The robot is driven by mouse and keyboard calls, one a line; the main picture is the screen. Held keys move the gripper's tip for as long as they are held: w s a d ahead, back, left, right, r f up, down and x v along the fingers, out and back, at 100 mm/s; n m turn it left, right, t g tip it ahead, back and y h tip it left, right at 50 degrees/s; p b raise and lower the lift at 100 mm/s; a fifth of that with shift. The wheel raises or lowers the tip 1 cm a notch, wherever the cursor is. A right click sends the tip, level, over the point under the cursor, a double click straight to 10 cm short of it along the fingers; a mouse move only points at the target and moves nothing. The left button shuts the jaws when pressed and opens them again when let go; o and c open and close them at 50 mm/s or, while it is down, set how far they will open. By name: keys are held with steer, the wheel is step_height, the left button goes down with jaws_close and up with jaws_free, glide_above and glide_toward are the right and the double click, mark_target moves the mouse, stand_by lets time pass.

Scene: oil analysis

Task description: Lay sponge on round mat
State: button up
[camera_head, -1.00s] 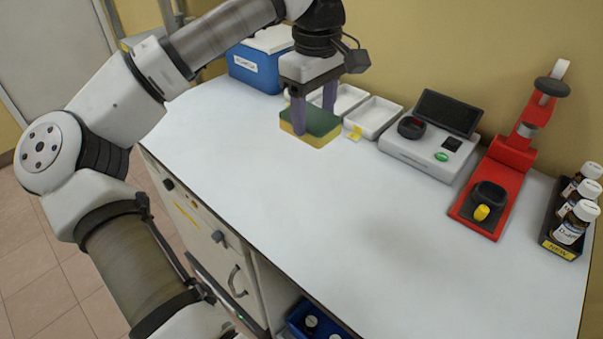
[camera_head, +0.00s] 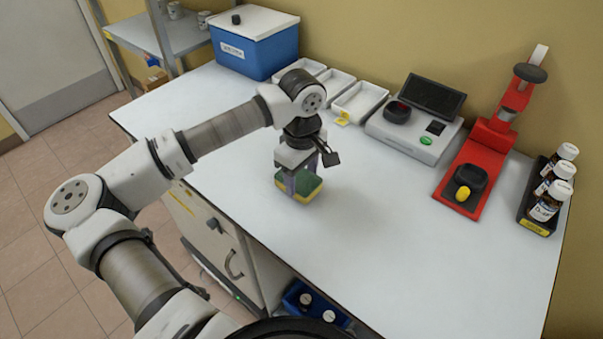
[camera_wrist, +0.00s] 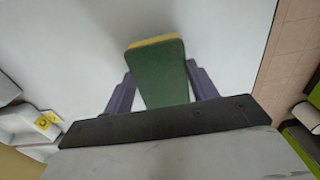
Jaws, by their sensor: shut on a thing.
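The sponge (camera_head: 309,187) has a green top and a yellow underside. My gripper (camera_head: 299,186) is shut on it, with the purple fingers on either side, over the front left part of the white bench. The wrist view shows the green face of the sponge (camera_wrist: 160,75) between the two fingers (camera_wrist: 161,92). I cannot tell whether the sponge touches the bench top. I see no round mat that I can make out in either view.
White trays (camera_head: 359,101) and a blue box (camera_head: 256,46) stand along the back. A grey instrument (camera_head: 414,135), a red stand (camera_head: 477,160) and a rack of bottles (camera_head: 540,205) stand to the right. The bench middle and front right are clear.

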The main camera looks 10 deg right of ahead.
mark_target(302, 179)
steer(key=shift+f, duration=0.5)
steer(key=shift+f+b, duration=0.2)
steer(key=shift+b, duration=0.1)
steer(key=o, duration=0.9)
steer(key=shift+r, duration=0.1)
steer(key=shift+r+p, duration=0.25)
steer(key=shift+p, duration=0.15)
step_height(302, 179, up, 12)
steer(key=b, duration=0.2)
steer(key=shift+f+b, duration=0.1)
steer(key=shift+b, duration=0.2)
